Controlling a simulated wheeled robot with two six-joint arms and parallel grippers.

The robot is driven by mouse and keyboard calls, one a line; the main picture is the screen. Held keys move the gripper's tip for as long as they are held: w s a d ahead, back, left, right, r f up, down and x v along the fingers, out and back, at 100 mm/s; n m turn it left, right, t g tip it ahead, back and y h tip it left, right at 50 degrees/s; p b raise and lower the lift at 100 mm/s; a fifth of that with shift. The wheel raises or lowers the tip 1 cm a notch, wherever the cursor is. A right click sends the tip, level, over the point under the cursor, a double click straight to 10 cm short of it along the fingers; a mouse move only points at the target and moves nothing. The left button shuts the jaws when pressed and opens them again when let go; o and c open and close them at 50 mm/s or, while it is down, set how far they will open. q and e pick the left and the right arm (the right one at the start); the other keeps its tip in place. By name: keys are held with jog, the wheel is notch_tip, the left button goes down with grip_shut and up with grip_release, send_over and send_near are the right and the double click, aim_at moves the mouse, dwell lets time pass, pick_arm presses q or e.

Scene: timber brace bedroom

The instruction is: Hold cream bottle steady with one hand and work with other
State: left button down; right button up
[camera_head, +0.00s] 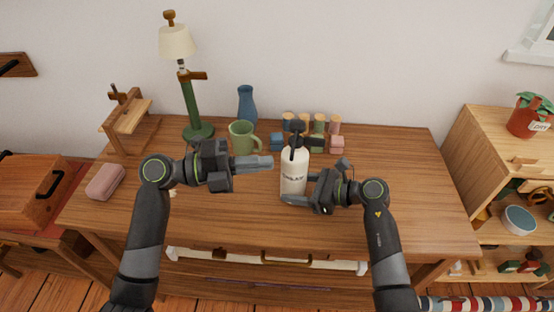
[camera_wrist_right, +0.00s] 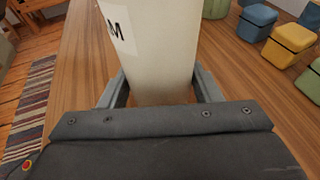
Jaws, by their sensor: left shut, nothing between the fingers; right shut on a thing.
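The cream bottle (camera_head: 293,172) stands upright on the wooden table (camera_head: 400,215), with a dark pump top and a printed label on its body. My right gripper (camera_head: 300,187) is shut on its lower body from the right. In the right wrist view the pale bottle (camera_wrist_right: 158,50) sits between the two fingers (camera_wrist_right: 160,92), with part of the label showing. My left gripper (camera_head: 270,162) is shut and empty, pointing right, just left of the bottle at upper-body height. I cannot tell whether it touches the bottle.
Behind stand a green mug (camera_head: 242,138), a blue vase (camera_head: 246,104), a lamp (camera_head: 192,105) and several small coloured blocks (camera_head: 277,142). A pink block (camera_head: 105,182) lies at the table's left. The table's right side is clear. A shelf (camera_head: 470,150) stands to the right.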

pick_arm(q)
jog(key=shift+a, duration=0.4)
jog(key=shift+s, duration=0.1)
pick_arm(e)
jog(key=o, duration=0.8)
jog(key=shift+d, duration=0.1)
